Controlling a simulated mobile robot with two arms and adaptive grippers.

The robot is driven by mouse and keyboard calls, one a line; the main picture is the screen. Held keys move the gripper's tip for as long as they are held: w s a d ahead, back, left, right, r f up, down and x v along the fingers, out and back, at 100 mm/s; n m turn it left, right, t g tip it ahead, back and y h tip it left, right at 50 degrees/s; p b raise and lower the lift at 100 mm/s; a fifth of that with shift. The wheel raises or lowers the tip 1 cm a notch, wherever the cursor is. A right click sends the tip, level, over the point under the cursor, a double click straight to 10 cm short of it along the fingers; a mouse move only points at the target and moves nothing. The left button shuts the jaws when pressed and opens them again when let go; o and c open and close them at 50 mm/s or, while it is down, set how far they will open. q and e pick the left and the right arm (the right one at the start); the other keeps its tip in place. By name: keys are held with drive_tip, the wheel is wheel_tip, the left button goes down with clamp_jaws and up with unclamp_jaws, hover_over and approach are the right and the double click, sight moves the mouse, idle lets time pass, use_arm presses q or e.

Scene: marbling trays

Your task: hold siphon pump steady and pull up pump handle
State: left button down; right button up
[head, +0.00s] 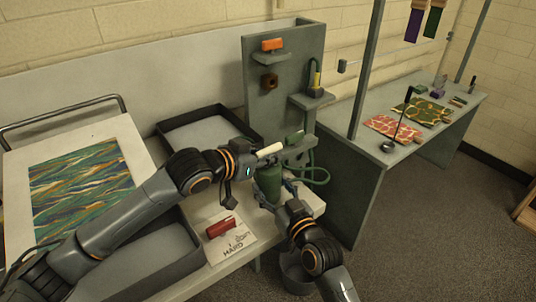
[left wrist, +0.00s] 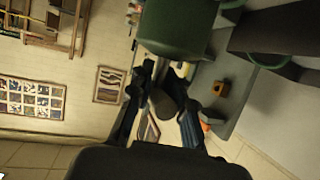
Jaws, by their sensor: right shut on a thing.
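The siphon pump has a green body (head: 268,183) standing at the table's right end, with a green hose (head: 317,176) looping off to its right. Its cream pump handle (head: 270,149) lies crosswise above the body. My left gripper (head: 298,149) is at handle height over the pump, with its fingers apart; whether they touch the handle is unclear. In the left wrist view the green body (left wrist: 178,28) is just beyond the fingertips (left wrist: 166,70). My right gripper (head: 272,196) is shut on the lower part of the pump body, partly hidden by its own arm.
A red block (head: 221,227) lies on a marked card (head: 231,246) left of the pump. A grey back panel (head: 252,95) with small shelves rises behind the pump. A bucket (head: 296,280) stands on the floor below.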

use_arm(q)
wheel_tip(320, 180, up, 6)
drive_tip(key=shift+w+a+f, duration=0.1)
use_arm(e)
drive_tip(key=shift+d, duration=0.1)
use_arm(q)
drive_tip(key=c, duration=1.2)
unclamp_jaws()
drive_tip(key=v, duration=1.2)
use_arm(e)
drive_tip(key=o, duration=1.4)
drive_tip(key=shift+c, duration=0.2)
